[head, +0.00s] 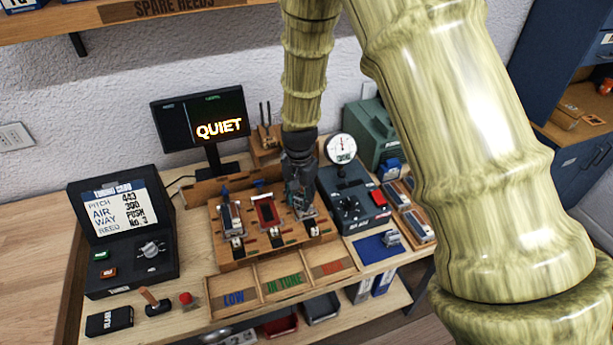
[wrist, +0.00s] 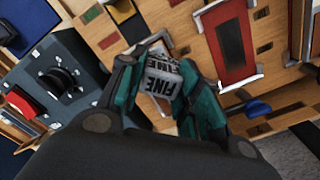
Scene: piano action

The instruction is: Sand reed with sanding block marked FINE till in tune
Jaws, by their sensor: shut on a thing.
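My gripper (head: 302,200) is shut on the sanding block marked FINE (wrist: 165,72), whose white label shows between the teal fingers in the wrist view. My gripper (wrist: 165,88) holds the block over the right part of the wooden fixture (head: 215,255). I cannot tell whether the block touches anything below it. A red-framed plate (head: 267,212) sits mid-fixture, beside the gripper; the plate also shows in the wrist view (wrist: 230,45). I cannot make out a reed under the block; the gripper hides that spot. A monitor (head: 205,118) reads QUIET.
A tuning card screen (head: 122,210) stands left. Compartments LOW (head: 233,297), IN TUNE and a third lie in front. A dark control box (head: 350,205) with a dial gauge (head: 341,148) stands right of the gripper. Other blocks (head: 415,225) lie farther right, near a blue mat (head: 372,249).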

